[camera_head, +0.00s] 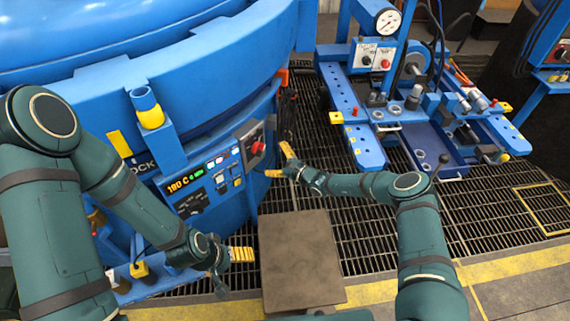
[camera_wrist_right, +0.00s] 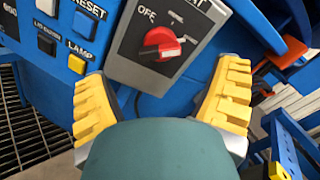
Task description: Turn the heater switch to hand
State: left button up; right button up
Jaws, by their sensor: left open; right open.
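A red rotary switch (camera_head: 257,148) sits on a grey box on the side of the blue furnace. In the right wrist view the red knob (camera_wrist_right: 160,41) shows close up, with "OFF" to its upper left; its other labels are cut off or too blurred to read. My right gripper (camera_head: 280,162) is open in front of the grey box, its yellow fingers apart. In the wrist view the fingers (camera_wrist_right: 163,100) are below the knob, one to each side, with nothing between them. My left gripper (camera_head: 241,254) is open and empty, low beside the furnace panel.
The furnace control panel (camera_head: 197,188) has a lit display and several buttons, left of the switch. A grey-brown plate (camera_head: 297,260) lies below the grippers. A blue machine bench (camera_head: 350,125) with a gauge stands at right. Dark grating floor lies between.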

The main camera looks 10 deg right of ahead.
jog(key=v, duration=0.5)
dwell(0.4)
jog(key=s+a+f+n+g+h, duration=0.2)
jog(key=s+a+n+g, duration=0.3)
jog(key=s, duration=0.5)
jog(key=s+a+f+n+g+h, duration=0.1)
jog(key=s+a+f+n+g, duration=0.15)
jog(key=s+n+g, duration=0.55)
jog(key=s+d+r+n+t+h, duration=0.1)
jog(key=s+d+r+n+h, duration=0.1)
jog(key=s, duration=0.5)
jog(key=s+d+r+n+t+h, duration=0.1)
jog(key=s+d+r+n+h, duration=0.1)
jog(key=s+d+r+h, duration=0.2)
jog(key=s+d, duration=0.3)
jog(key=s, duration=0.1)
jog(key=shift+t, duration=0.3)
